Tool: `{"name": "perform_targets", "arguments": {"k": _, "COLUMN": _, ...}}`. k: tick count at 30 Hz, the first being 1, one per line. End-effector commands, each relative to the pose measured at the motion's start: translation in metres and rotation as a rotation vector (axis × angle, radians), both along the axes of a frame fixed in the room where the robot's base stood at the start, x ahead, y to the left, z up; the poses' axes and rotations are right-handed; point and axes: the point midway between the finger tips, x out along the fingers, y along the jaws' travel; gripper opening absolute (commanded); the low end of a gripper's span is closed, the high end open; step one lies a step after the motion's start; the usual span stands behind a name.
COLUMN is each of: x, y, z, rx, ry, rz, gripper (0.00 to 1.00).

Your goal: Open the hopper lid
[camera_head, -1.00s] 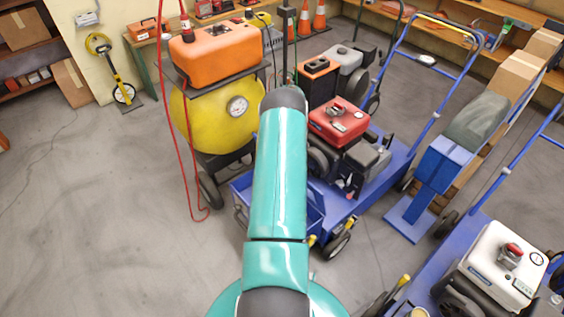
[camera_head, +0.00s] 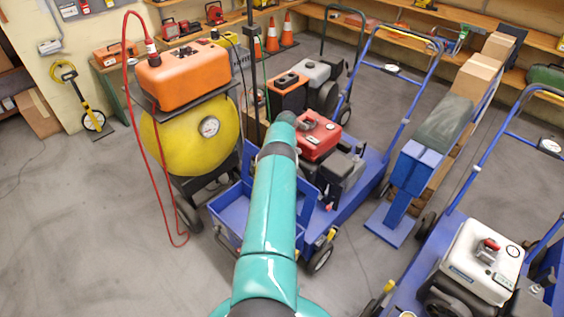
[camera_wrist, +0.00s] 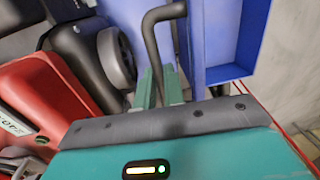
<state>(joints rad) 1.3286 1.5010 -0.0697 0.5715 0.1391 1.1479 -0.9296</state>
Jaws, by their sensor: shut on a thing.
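The blue hopper (camera_head: 228,212) is at the front of the blue machine, left of my arm in the head view. Its box is open to view on that side. A blue panel, apparently its lid (camera_head: 307,205), stands raised on the right of my arm. In the wrist view a flat blue panel (camera_wrist: 206,35) is beside a blue recessed box (camera_wrist: 242,45). My gripper (camera_wrist: 160,88) has its green fingers shut on a black bent handle (camera_wrist: 152,32). My arm hides the gripper and part of the hopper in the head view.
A yellow tank (camera_head: 190,140) with an orange box (camera_head: 184,76) and red hose stands left of the hopper. A red engine (camera_head: 316,136) is behind it. A second machine with a white engine (camera_head: 482,262) is at right. Grey floor is clear at left.

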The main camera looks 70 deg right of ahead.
Motion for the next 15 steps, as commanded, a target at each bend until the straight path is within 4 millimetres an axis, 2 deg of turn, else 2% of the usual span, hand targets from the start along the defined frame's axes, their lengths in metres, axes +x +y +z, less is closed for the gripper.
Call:
{"name": "perform_targets", "arguments": {"k": 1, "x": -0.0150, "y": -0.0071, "z": -0.0068, "rx": -0.019, "ry": 0.017, "rz": -0.007, "gripper": 0.00}}
{"name": "perform_targets", "arguments": {"k": 15, "x": -0.0164, "y": -0.0147, "z": -0.0057, "rx": -0.029, "ry": 0.015, "rz": -0.007, "gripper": 0.00}}
